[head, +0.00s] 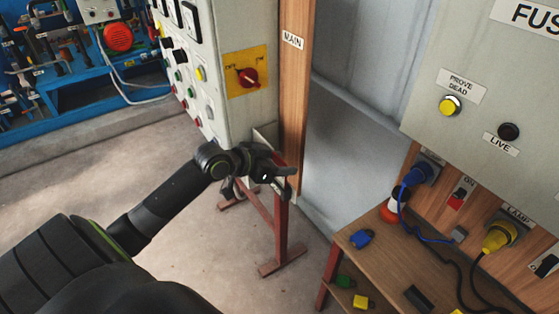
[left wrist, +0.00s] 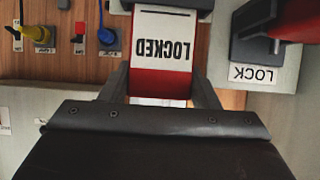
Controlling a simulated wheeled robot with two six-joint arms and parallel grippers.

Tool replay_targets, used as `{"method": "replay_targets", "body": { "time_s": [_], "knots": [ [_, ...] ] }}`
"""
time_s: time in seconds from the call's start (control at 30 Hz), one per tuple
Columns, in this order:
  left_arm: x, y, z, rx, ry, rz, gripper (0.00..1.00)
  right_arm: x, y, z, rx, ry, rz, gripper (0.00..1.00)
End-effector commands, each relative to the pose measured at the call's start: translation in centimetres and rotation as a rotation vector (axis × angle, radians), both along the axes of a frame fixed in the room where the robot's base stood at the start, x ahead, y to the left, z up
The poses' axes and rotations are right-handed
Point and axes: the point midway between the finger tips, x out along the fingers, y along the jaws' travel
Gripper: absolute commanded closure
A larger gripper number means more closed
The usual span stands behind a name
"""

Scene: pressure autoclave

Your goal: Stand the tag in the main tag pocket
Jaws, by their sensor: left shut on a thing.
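My left gripper (head: 285,173) is beside the lower part of the wooden post marked MAIN (head: 292,90), below the grey control cabinet. In the left wrist view the gripper (left wrist: 160,82) is shut on a red and white tag (left wrist: 163,45). The tag's word LOCKED reads upside down there. Its far end lies near a grey part at the top edge; I cannot tell whether they touch. I cannot clearly identify the main tag pocket. My right gripper is not in view.
The cabinet (head: 208,60) carries a red rotary switch (head: 249,78) on a yellow plate. A wooden bench (head: 372,258) with padlocks and plugs is at the lower right. A dark block with a red handle, labelled LOCK (left wrist: 257,74), is right of the tag.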

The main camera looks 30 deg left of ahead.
Motion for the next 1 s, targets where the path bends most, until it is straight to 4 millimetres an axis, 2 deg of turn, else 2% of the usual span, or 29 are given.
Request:
{"method": "replay_targets", "body": {
  "time_s": [0.27,0.3,0.37,0.73,1.0],
  "knots": [
    [0.0,0.0,-0.3,0.001,0.000,0.000,0.67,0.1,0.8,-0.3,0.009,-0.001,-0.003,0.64],
    [0.0,0.0,-0.4,0.001,0.000,0.000,0.43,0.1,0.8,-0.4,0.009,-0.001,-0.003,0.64],
    [0.0,0.0,-0.3,0.001,0.000,0.000,0.35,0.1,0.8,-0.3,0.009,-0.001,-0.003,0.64],
    [-0.1,0.0,0.3,0.001,0.001,0.000,0.35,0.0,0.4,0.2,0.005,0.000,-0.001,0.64],
    [-2.8,1.2,2.2,0.005,0.004,-0.001,0.35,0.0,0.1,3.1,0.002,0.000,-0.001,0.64]
  ]
}}
